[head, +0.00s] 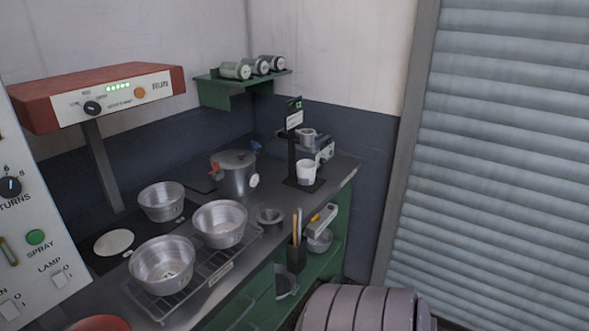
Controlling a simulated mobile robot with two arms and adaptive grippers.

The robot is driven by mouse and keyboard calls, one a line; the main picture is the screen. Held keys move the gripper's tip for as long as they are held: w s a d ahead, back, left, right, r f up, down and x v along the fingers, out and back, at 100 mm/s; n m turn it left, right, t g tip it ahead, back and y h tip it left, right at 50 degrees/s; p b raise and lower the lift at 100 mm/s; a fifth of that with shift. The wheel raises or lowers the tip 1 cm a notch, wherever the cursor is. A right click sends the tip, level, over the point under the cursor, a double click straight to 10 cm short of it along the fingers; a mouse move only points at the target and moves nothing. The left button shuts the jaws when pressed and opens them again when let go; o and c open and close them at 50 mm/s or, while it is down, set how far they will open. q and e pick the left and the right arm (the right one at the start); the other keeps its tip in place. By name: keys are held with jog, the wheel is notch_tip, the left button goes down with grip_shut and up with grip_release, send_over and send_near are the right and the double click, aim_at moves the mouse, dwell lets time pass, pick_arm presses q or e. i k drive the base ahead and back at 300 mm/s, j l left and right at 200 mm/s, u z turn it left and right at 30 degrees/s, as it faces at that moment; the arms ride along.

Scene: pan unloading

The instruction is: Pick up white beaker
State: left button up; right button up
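The white beaker (306,173) is a small white cup. It stands upright on the base of a black stand (292,158), near the far right end of the metal counter (340,172). A small metal cup (306,136) is held on the stand above it. Neither of my grippers shows in the head view.
Metal pans (163,264) stand on a wire rack (252,236) and beside it. A lidded pot (234,172) and a small metal bowl (270,215) are left of the beaker. A holder with tools (297,257) hangs at the counter's front. A shutter (510,150) is at right.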

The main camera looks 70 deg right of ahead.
aim_at(306, 173)
jog(key=z, duration=2.3)
jog(key=i+l+u, duration=0.45)
jog(key=u, duration=0.2)
jog(key=i+l, duration=0.05)
jog(key=i, duration=0.05)
